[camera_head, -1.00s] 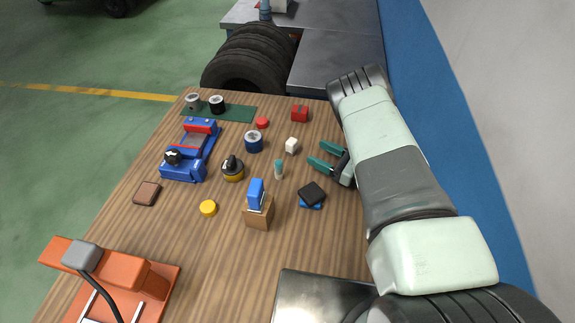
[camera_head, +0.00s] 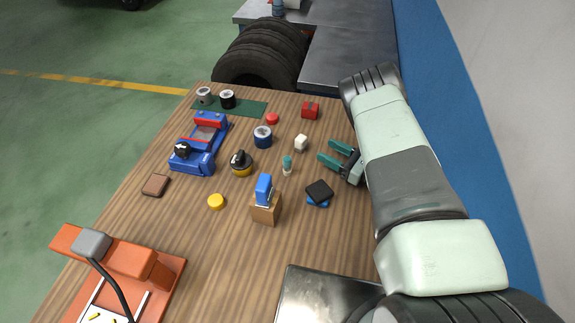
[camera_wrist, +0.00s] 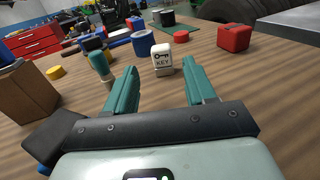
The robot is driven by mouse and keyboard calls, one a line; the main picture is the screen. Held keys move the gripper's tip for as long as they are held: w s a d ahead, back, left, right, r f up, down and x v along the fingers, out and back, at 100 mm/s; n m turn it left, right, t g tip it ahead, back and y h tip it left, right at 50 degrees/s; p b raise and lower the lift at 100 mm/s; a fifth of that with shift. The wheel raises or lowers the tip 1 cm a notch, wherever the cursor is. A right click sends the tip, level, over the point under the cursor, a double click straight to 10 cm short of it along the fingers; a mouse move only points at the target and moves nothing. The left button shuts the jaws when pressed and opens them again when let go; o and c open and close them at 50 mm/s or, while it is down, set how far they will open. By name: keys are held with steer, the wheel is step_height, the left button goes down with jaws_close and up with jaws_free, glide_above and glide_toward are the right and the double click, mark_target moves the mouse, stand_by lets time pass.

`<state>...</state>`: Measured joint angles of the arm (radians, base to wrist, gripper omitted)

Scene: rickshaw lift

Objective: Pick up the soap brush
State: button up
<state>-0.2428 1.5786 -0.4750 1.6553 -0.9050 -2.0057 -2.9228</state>
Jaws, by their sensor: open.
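A round black-topped tool with a knob and a yellow base (camera_head: 241,163) stands mid-table and looks most like the soap brush. In the wrist view, a dark shape behind the teal-capped item may be part of it, but I cannot tell. My gripper (camera_head: 328,152) is at the table's right side, low over the wood, pointing left, well apart from that tool. Its teal fingers (camera_wrist: 157,83) are spread with nothing between them. A small teal-capped item (camera_head: 287,165) and a white KEY cube (camera_wrist: 163,57) lie between my gripper and the tool.
A blue cylinder (camera_head: 263,136), a red box (camera_head: 311,110) and a black-and-blue block (camera_head: 319,192) are close by. A wooden block with a blue top piece (camera_head: 265,212) stands in front. A blue machine (camera_head: 197,155) is behind left.

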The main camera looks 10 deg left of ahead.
mark_target(288, 159)
steer(key=shift+a, duration=0.1)
